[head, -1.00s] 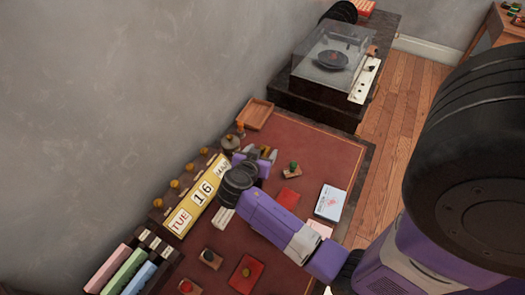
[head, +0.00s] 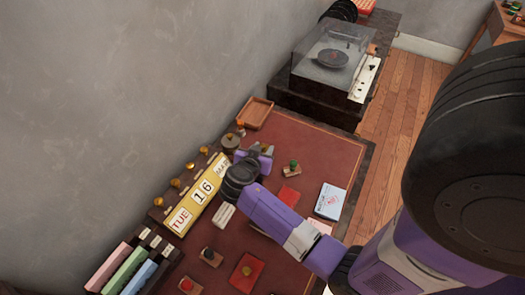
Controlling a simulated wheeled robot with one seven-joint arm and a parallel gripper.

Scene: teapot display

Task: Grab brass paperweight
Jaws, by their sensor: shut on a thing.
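My gripper (head: 266,149) is at the far left part of the red desk top, at the end of my purple arm. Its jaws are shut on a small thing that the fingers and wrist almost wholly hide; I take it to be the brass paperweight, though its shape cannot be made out. The gripper is low, and I cannot tell whether the thing is clear of the desk. A round brownish pot (head: 230,142) stands just left of the gripper, and a green-knobbed stamp (head: 293,166) stands to its right.
A yellow calendar block (head: 197,199) with brass knobs behind it lines the wall side. A wooden tray (head: 268,104) and a record player (head: 334,60) lie beyond. Red pads (head: 246,273), a white-blue box (head: 330,201) and coloured books (head: 124,268) are nearer. Bare desk top shows right of the gripper.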

